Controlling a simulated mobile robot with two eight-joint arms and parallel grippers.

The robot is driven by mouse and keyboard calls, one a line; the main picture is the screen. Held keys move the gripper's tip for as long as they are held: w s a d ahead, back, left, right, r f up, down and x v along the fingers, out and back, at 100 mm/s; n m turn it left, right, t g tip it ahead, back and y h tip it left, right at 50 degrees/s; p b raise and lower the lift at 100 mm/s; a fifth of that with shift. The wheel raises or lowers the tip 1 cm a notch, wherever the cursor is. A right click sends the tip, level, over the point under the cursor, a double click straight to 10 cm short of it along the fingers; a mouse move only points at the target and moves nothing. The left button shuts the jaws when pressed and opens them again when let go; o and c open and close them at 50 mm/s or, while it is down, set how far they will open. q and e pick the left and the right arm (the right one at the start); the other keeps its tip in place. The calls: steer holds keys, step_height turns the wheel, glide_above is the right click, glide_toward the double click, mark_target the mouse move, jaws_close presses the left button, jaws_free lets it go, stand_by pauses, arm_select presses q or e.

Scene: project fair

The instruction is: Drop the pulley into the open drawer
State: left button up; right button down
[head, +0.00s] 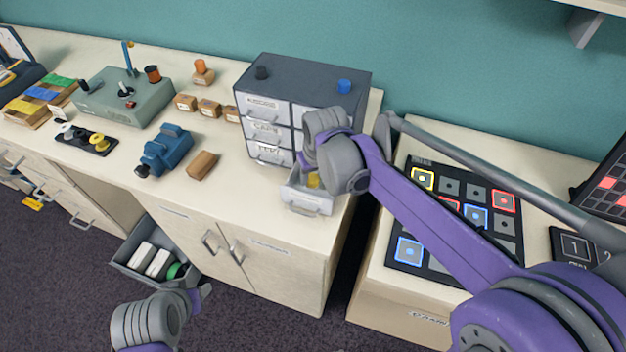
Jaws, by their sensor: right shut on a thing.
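A grey cabinet (266,93) of small drawers stands on the counter. Its lower right drawer (309,203) is pulled open. My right gripper (311,172) is over this drawer, its fingers mostly hidden by my wrist. A small yellow piece (314,181), probably the pulley, shows at the gripper, at the drawer's opening. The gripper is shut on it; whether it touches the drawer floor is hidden. My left gripper (199,293) is low at the front, away from the cabinet, with its jaw opening unclear.
A larger drawer (127,268) below the counter is open, holding white and green items. A blue vise-like tool (166,150) and a brown block (202,165) lie left of the cabinet. A button panel (450,222) is on the right table, beyond a gap.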

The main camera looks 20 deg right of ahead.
mark_target(314, 181)
steer(key=shift+f, duration=0.95)
steer(key=shift+f+b, duration=0.45)
steer(key=shift+f, duration=0.15)
steer(key=shift+c, duration=2.2)
jaws_free()
steer(key=shift+r, duration=0.15)
steer(key=p+v, duration=0.2)
steer(key=v, duration=1)
steer(key=s+d+f+t, duration=0.1)
steer(key=s+d+f, duration=0.1)
steer(key=s+f, duration=0.3)
steer(key=s+d+f+m+t, duration=0.1)
steer(key=s+f, duration=0.4)
steer(key=s, duration=0.6)
steer(key=shift+s+d+f, duration=0.25)
steer(key=shift+d+f, duration=0.1)
steer(key=shift+d, duration=0.4)
